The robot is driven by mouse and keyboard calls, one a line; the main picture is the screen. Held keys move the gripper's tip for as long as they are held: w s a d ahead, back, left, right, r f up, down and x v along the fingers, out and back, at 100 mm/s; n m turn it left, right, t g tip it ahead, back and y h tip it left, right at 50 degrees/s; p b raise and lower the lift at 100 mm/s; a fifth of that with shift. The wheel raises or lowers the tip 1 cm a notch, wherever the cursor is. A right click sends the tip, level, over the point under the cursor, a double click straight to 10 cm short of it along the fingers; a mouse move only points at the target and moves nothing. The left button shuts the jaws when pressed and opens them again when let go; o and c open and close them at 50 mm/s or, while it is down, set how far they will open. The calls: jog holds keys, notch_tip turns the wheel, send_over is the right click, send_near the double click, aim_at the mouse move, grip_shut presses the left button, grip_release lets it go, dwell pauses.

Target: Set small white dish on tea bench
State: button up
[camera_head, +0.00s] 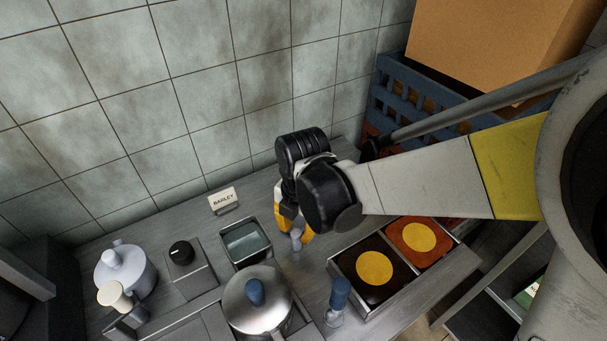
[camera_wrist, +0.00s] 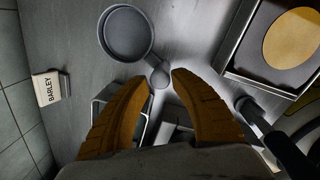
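A small round shallow dish (camera_wrist: 127,34), pale grey in this light, lies on the metal bench in the wrist view. A short handle joins it to a round knob (camera_wrist: 160,76). My gripper (camera_wrist: 161,79) has its two orange fingers on either side of that knob, with the fingertips apart. I cannot tell whether they press on it. In the head view my gripper (camera_head: 297,235) points down over the bench near a pale grey knob, and my arm seems to hide the dish. I cannot tell which surface is the tea bench.
A BARLEY sign (camera_head: 223,200) stands near the tiled wall. A square metal bin (camera_head: 246,243), a lidded pot (camera_head: 257,301) and a blue-handled tool (camera_head: 338,297) are close by. A tray (camera_head: 375,303) holds dark and orange squares. A blue crate (camera_head: 395,98) is behind my arm.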

jog(key=shift+a+r+p, duration=0.2)
jog(key=shift+r+p, duration=1.15)
jog(key=shift+r, duration=0.45)
jog(key=shift+r, duration=0.15)
jog(key=o, duration=0.6)
jog(key=r, duration=1.2)
jog(key=shift+s+d, duration=0.35)
jog(key=shift+d, duration=0.05)
